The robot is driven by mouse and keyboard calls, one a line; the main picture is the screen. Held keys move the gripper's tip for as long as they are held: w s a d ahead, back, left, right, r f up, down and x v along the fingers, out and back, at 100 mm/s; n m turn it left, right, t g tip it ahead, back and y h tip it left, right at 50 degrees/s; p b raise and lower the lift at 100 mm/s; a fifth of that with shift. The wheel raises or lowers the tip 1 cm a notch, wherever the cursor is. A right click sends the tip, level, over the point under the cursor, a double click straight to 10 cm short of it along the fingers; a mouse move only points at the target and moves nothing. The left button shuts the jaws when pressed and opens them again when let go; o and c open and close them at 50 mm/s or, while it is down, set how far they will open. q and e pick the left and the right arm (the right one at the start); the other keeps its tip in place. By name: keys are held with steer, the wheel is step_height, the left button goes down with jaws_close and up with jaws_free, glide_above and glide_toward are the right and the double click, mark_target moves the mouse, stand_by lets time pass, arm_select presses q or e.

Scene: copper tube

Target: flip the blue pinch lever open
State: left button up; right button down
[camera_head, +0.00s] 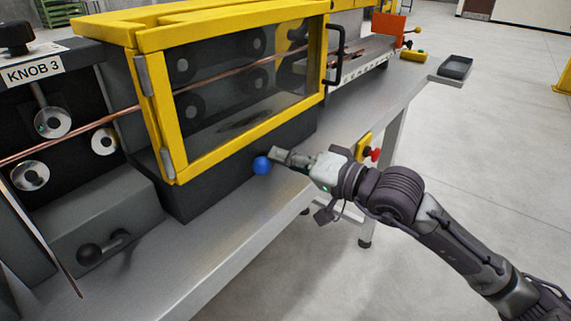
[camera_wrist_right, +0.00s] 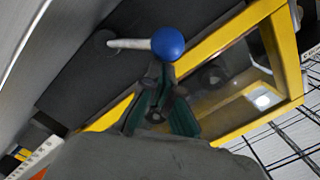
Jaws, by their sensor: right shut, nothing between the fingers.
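The blue pinch lever's ball (camera_head: 261,165) sits at the front of the dark base below the yellow-framed window. In the right wrist view the blue ball (camera_wrist_right: 168,44) is on a pale rod (camera_wrist_right: 130,44) that runs left to a dark round pivot. My right gripper (camera_head: 279,154) is shut and empty, with its fingertips just right of the ball. In the wrist view the fingertips (camera_wrist_right: 160,77) are just below the ball and close to it; I cannot tell whether they touch. My left gripper is not in view.
The yellow guard frame (camera_head: 235,145) with its clear window stands directly above the lever. A copper tube (camera_head: 70,138) runs through the machine. A red button on a yellow box (camera_head: 364,147) is beyond my right wrist. The bench edge (camera_head: 250,240) is clear in front.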

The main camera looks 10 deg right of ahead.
steer(key=shift+s+a+f, duration=0.1)
stand_by(0.6)
steer(key=shift+s+d+f, duration=0.1)
steer(key=shift+s+d, duration=0.3)
steer(key=v, duration=1)
steer(key=shift+s+d, duration=0.3)
